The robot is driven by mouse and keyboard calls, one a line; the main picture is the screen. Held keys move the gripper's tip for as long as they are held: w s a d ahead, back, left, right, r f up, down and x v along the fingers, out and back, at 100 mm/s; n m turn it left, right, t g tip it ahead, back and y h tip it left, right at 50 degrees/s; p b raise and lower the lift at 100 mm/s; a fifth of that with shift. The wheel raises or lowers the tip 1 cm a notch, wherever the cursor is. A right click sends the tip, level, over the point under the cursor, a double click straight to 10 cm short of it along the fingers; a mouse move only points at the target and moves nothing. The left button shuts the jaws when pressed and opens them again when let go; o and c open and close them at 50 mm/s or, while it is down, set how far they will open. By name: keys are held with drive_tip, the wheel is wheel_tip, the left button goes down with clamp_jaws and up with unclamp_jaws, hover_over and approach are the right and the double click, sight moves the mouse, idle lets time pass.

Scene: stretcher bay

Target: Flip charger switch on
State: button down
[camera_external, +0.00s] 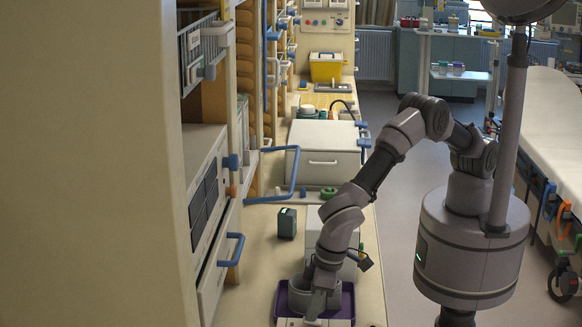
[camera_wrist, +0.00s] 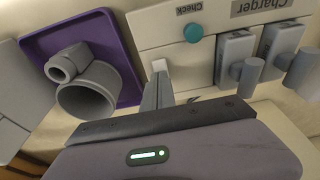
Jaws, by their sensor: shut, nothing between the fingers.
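The charger (camera_wrist: 200,20) is a cream panel with an upside-down "Charger" label in the wrist view. A small white rocker switch (camera_wrist: 160,66) sits on it, left of a teal button labelled "Check" (camera_wrist: 193,33). My gripper (camera_wrist: 159,80) is shut and empty, its fingertips right at the switch; whether they touch cannot be told. The switch's position cannot be read. In the external view my gripper (camera_external: 316,303) points down over the counter, and only a pale edge of the charger (camera_external: 290,323) shows at the bottom.
Two grey units with round handles (camera_wrist: 236,50) sit in the charger, right of the button. A purple tray (camera_wrist: 118,38) with a grey cylindrical piece (camera_wrist: 88,90) lies beside it. A small dark box (camera_external: 287,223) stands on the counter; a blue-handled drawer (camera_external: 214,278) is at left.

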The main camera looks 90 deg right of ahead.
drive_tip(key=shift+s+f, duration=0.2)
drive_tip(key=shift+s, duration=0.1)
drive_tip(key=p+v, duration=0.3)
drive_tip(key=v, duration=1.1)
drive_tip(key=shift+r+p, duration=0.15)
drive_tip(key=shift+p, duration=0.15)
drive_tip(key=shift+w, duration=0.1)
drive_tip(key=b, duration=0.2)
approach(322, 322)
drive_tip(key=w+f, duration=0.2)
drive_tip(key=f, duration=0.1)
drive_tip(key=w+f, duration=0.3)
drive_tip(key=shift+d, duration=0.1)
